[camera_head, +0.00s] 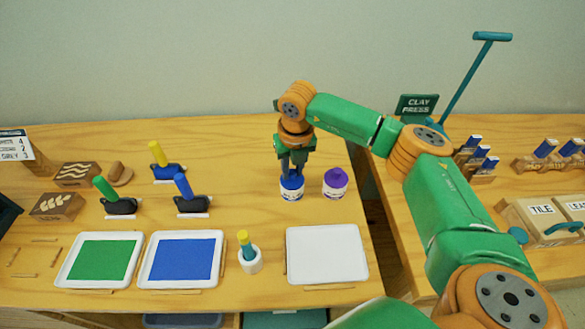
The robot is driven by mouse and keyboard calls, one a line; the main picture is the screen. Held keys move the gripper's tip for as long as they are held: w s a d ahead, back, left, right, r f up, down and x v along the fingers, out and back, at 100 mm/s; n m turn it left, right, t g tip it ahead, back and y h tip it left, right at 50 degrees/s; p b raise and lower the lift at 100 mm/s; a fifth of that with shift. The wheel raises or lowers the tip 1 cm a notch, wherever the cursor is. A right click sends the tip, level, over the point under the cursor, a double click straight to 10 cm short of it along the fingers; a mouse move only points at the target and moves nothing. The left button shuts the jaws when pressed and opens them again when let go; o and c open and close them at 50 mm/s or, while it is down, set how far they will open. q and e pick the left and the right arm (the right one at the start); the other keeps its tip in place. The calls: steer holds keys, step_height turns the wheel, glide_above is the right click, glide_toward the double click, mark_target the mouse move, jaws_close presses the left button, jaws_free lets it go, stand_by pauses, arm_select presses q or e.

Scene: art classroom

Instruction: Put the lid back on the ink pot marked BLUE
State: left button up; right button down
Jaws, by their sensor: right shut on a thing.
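The ink pot with a blue label (291,195) stands upright near the back right of the wooden table; its lettering is too small to read. My right gripper (292,173) points down over it, shut on the blue lid (292,182). The lid is at the pot's mouth; I cannot tell whether it is fully seated or slightly above the rim. The fingers hide part of the lid. A similar pot with a purple lid (335,182) stands just to the right, apart from the gripper. My left gripper is not in view.
Blue (220,258) and green (75,262) ink trays lie left. Rollers with coloured handles (188,205) stand behind them. The table's right edge is close to the purple-lidded pot.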

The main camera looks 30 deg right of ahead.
stand_by(0.3)
steer(key=shift+c, duration=0.6)
jaws_free()
step_height(320, 180, up, 7)
steer(key=p, duration=0.5)
jaws_close()
stand_by(0.3)
